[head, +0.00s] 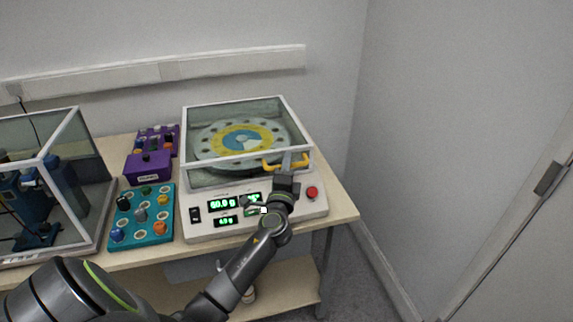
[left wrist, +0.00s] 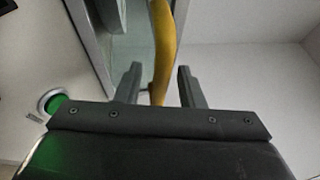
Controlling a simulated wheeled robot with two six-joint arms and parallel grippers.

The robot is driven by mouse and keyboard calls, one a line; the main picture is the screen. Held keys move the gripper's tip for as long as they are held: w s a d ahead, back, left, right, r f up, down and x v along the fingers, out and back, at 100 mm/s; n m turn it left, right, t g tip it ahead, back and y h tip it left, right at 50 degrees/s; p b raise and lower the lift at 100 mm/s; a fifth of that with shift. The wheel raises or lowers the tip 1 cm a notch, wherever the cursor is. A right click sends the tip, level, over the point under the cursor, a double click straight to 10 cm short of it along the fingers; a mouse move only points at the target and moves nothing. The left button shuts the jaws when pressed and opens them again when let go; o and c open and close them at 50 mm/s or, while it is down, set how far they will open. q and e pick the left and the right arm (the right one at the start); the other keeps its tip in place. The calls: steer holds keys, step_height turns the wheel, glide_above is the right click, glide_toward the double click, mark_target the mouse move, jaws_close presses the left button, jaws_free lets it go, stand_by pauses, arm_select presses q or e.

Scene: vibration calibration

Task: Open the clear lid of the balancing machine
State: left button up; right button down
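The balancing machine (head: 308,208) stands on the table with green displays and a red button on its front panel. Its clear lid (head: 225,161) is a pale-framed box, closed over a round disc (head: 212,140) with a yellow ring. A yellow handle (head: 266,166) is on the lid's front, toward the right. My left gripper (head: 289,160) is at the handle's right part. In the left wrist view, the handle (left wrist: 162,50) runs between the two fingers of the left gripper (left wrist: 158,80). The fingers are apart, with gaps showing beside the handle. My right gripper is not in view.
A teal tray (head: 167,232) with several coloured knobs and a purple box (head: 147,168) stand left of the machine. A clear-walled case (head: 105,195) with blue equipment is at the far left. A wall is behind; open floor lies right of the table.

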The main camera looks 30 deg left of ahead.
arm_select(q)
steer(key=shift+w+a, duration=0.1)
steer(key=shift+w, duration=0.05)
jaws_close()
steer(key=shift+r, duration=0.1)
